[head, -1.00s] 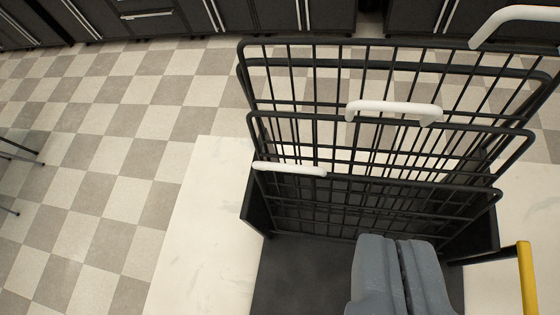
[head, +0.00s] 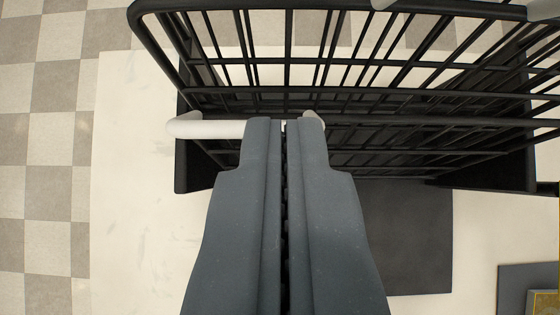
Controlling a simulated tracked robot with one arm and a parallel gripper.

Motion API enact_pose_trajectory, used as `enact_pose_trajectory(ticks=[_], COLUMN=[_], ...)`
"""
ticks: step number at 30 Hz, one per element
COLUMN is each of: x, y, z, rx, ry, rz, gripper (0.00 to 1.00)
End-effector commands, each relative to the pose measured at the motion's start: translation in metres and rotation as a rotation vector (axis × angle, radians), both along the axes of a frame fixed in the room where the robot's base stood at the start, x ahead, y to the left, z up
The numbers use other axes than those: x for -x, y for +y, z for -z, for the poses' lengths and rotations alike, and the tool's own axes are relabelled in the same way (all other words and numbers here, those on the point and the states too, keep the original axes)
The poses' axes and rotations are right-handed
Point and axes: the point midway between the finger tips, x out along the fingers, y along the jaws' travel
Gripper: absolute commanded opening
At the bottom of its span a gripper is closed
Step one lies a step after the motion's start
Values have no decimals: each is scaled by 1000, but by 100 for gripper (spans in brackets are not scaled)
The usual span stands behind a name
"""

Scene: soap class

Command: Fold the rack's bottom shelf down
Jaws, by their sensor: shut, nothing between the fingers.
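The black wire rack (head: 345,62) fills the upper part of the head view, its shelves folded up one behind another. The nearest, lowest shelf (head: 430,125) is upright, with its rim running across the view. A white handle (head: 210,127) is on this shelf's left part; its right end shows just past my fingers. My gripper (head: 285,124) is shut and empty. Its tips overlap the middle of the handle and hide it; I cannot tell whether they touch it.
Another shelf rim (head: 340,6) with part of a white handle runs along the top. A dark panel (head: 410,245) lies below the rack on a pale surface. A dark object (head: 510,285) sits at the lower right corner. Checkered floor (head: 45,150) is clear at left.

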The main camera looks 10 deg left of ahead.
Motion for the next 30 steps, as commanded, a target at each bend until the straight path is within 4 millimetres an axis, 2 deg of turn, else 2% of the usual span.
enact_pose_trajectory(ticks=[4, 11, 23, 30], x=[-17, -29, -30, -22], y=[-1, -1, -1, 5], z=[18, 31, 33, 36], rx=[1, 1, 1, 2], ry=[1, -2, -2, -20], rz=[0, 1, 1, -6], gripper=[0, 0, 0, 0])
